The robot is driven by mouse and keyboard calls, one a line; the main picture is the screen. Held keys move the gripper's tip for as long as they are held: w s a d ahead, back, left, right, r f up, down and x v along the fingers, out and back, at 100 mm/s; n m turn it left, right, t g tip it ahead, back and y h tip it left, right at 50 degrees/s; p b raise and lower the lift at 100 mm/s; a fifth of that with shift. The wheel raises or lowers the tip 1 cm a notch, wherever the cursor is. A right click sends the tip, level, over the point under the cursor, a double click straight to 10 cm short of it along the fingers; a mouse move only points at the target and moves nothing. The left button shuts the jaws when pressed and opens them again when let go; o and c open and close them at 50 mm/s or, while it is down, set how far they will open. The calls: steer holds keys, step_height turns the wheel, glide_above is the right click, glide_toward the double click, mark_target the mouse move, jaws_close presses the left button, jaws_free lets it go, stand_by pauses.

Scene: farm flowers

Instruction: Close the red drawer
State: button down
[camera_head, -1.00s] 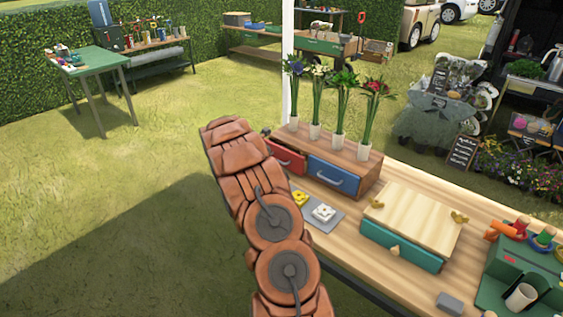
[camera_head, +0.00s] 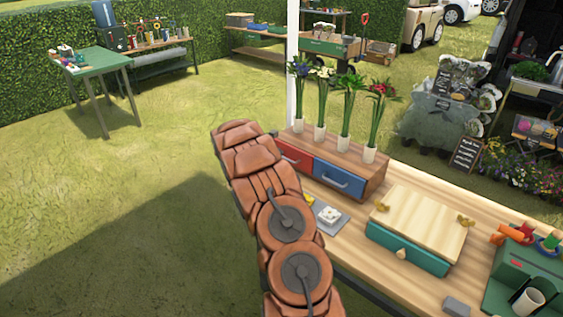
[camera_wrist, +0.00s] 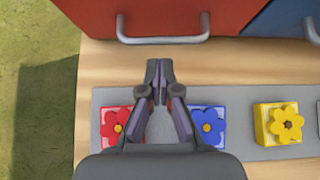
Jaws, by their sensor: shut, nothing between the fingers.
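The red drawer (camera_head: 297,153) is at the left of the wooden cabinet (camera_head: 354,160), beside a blue drawer (camera_head: 338,180). Its red front (camera_wrist: 165,14) and grey bar handle (camera_wrist: 163,39) fill the top of the wrist view. The front looks about level with the blue one; I cannot tell whether a small gap remains. My gripper (camera_wrist: 159,68) is shut and empty, its tips just short of the handle in the picture, with no clear contact. In the head view my arm hides the gripper and part of the red drawer.
Below the gripper, a grey board (camera_wrist: 240,97) bears red (camera_wrist: 116,122), blue (camera_wrist: 207,125) and yellow (camera_wrist: 284,123) flower blocks. Several flower stems stand in white holders on the cabinet. A wooden box with a green drawer (camera_head: 408,247) stands to the right. Open grass lies left.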

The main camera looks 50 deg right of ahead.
steer(key=a+f+b+v, duration=0.1)
steer(key=b+v, duration=0.1)
steer(key=v, duration=0.9)
steer(key=shift+a+r, duration=0.15)
steer(key=shift+a, duration=0.1)
steer(key=s+a+r+m+y, duration=0.1)
steer(key=s+a+r+m, duration=0.25)
steer(key=s+a, duration=0.35)
steer(key=s+a+r+m+g+y, duration=0.1)
steer(key=s+a+r+m+y, duration=0.1)
steer(key=s+a+m, duration=0.45)
steer(key=s+a+r+m+y, duration=0.15)
steer(key=s+a, duration=0.25)
steer(key=a, duration=0.5)
steer(key=s+a+m+y, duration=0.5)
steer(key=s+a+m, duration=0.1)
steer(key=s+a, duration=1.5)
steer(key=shift+a+f+g, duration=0.3)
steer(key=shift+a+f, duration=0.15)
steer(key=shift+a, duration=0.15)
steer(key=shift+d+m+y, duration=0.15)
steer(key=shift+m+y, duration=0.1)
